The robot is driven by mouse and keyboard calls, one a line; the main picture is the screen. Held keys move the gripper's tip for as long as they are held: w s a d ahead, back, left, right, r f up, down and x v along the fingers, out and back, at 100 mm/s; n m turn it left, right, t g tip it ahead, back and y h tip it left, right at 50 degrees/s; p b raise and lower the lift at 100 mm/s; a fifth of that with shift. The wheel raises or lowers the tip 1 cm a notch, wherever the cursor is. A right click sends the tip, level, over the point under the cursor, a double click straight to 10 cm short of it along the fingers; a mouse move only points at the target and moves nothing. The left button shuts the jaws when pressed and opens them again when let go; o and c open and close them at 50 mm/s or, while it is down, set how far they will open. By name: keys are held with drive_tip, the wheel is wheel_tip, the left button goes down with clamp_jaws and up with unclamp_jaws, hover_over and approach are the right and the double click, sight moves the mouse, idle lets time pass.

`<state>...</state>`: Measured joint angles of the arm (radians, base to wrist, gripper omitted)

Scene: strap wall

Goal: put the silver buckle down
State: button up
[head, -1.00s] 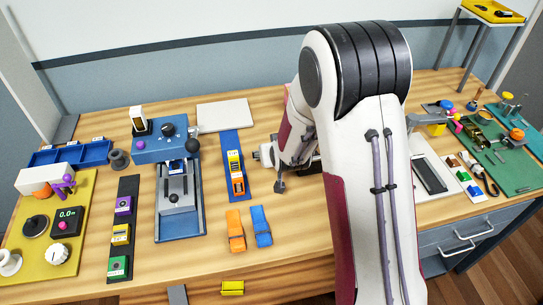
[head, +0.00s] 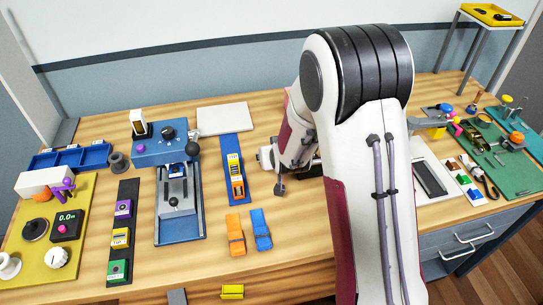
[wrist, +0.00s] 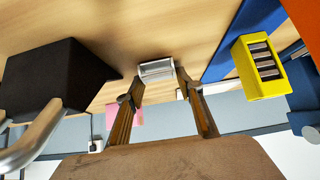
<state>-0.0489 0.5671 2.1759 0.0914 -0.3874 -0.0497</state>
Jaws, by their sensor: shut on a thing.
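The silver buckle (wrist: 156,70) shows in the wrist view as a small pale grey-white piece between my fingertips. My gripper (wrist: 155,88) is shut on it, with one brown finger on each side. The wood tabletop shows behind the buckle; I cannot tell whether the buckle touches it. In the head view my arm hides the buckle and most of my gripper.
In the wrist view a black block (wrist: 52,80) is at left and a yellow block with dark slots (wrist: 262,66) at right. In the head view a blue strip (head: 234,150), an orange strap (head: 235,235) and a blue strap (head: 260,230) lie left of my arm.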

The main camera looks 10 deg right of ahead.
wheel_tip(320, 180, up, 10)
drive_tip(key=shift+f, duration=0.15)
idle(0.6)
idle(0.5)
